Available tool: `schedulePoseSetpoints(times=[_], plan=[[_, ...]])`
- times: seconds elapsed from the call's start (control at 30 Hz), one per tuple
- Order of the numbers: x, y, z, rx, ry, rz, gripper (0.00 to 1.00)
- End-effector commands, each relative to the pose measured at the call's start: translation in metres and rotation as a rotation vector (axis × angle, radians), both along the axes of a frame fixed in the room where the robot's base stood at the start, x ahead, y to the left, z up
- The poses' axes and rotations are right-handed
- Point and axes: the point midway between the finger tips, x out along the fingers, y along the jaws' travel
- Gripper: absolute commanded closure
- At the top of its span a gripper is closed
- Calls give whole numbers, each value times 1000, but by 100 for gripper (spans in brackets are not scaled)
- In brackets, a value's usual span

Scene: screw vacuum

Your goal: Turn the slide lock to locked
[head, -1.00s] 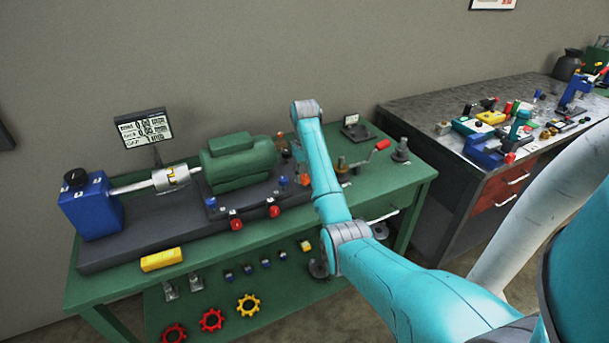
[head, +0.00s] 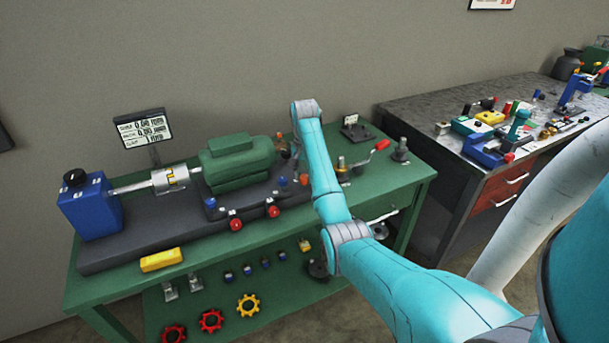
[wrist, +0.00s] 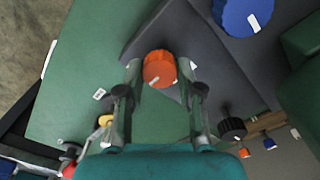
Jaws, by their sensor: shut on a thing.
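An orange round knob with a pale mark (wrist: 158,68) sits at the corner of a dark grey base plate (wrist: 205,50) in the wrist view; I take it to be the slide lock. My gripper (wrist: 160,72) has one finger on each side of the knob and is shut on it. A small part of the orange knob (head: 304,180) shows beside my arm in the head view. My arm hides most of my gripper there. I cannot read a locked or unlocked sign on the knob.
A green motor (head: 238,162) stands on the base, coupled to a blue block (head: 90,208). A blue knob (wrist: 242,14) and a black knob (wrist: 231,128) are near my gripper. A red-handled crank (head: 381,145) stands to the right on the green bench (head: 415,172).

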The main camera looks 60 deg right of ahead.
Motion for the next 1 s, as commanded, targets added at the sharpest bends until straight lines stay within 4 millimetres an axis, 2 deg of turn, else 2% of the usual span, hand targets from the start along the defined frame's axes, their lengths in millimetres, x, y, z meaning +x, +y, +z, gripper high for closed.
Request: schedulePoseSetpoints(times=[0.53, 0.57, 0.63, 1.0], plan=[[2, 0, 2, -3, -5, -22, 99], [2, 0, 2, -3, -5, -22, 56], [1, 0, 1, -3, -4, -21, 39], [1, 0, 0, -1, -1, -21, 39]])
